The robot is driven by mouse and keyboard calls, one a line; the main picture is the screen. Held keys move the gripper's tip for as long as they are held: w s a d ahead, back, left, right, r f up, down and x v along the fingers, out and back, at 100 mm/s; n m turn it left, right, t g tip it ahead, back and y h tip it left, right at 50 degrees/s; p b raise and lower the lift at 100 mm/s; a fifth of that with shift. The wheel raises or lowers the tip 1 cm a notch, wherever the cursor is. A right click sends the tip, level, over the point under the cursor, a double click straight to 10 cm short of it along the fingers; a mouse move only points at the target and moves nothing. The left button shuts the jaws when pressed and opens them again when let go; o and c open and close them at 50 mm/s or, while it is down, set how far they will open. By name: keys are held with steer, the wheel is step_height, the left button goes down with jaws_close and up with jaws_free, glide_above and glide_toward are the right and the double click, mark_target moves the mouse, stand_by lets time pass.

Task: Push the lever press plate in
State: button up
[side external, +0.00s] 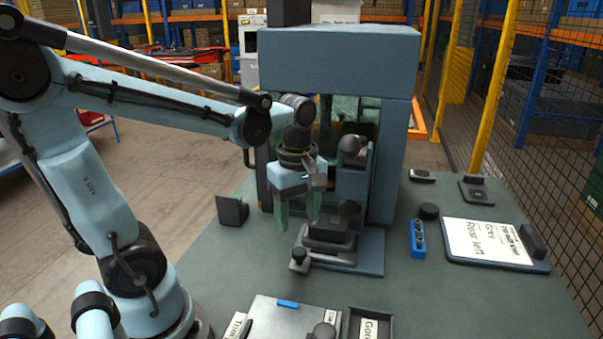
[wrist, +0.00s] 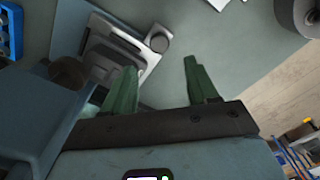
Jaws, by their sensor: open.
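The lever press (side external: 358,185) is a blue upright unit on the bench, under a larger blue housing. Its dark plate (side external: 328,234) sits low at the front on a grey slide, with a small dark knob (side external: 299,258) sticking out toward the near left. In the wrist view the plate (wrist: 108,60) and the knob (wrist: 158,39) show beyond the left finger. My gripper (side external: 298,221) has green fingers pointing down, just left of the plate. In the wrist view my gripper (wrist: 160,65) is open with nothing between its fingers. Whether the left finger touches the plate I cannot tell.
The blue housing (side external: 340,45) rises behind and above my gripper. A small dark block (side external: 232,210) stands to the left. A blue holder (side external: 417,240) and a clipboard (side external: 487,243) lie to the right. Trays (side external: 371,324) line the near edge. Bare bench (side external: 235,265) lies left of the press.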

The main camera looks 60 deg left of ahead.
steer(key=shift+r, duration=2.25)
steer(key=shift+a+f, duration=0.1)
steer(key=shift+a, duration=0.15)
steer(key=c, duration=0.4)
steer(key=a+n, duration=0.1)
steer(key=a+f+n+h, duration=0.1)
steer(key=a, duration=0.1)
steer(key=a+f+n, duration=0.1)
steer(key=a, duration=0.1)
steer(key=shift+a+n+t+h, duration=0.1)
steer(key=shift+n+t+h, duration=0.2)
jaws_close()
steer(key=s+a+f+n+t+h, duration=0.25)
steer(key=a+n, duration=0.25)
steer(key=a, duration=0.4)
steer(key=shift+y, duration=0.45)
steer(key=x, duration=1)
steer(key=shift+a+f, duration=0.15)
steer(key=shift+w+d, duration=1.45)
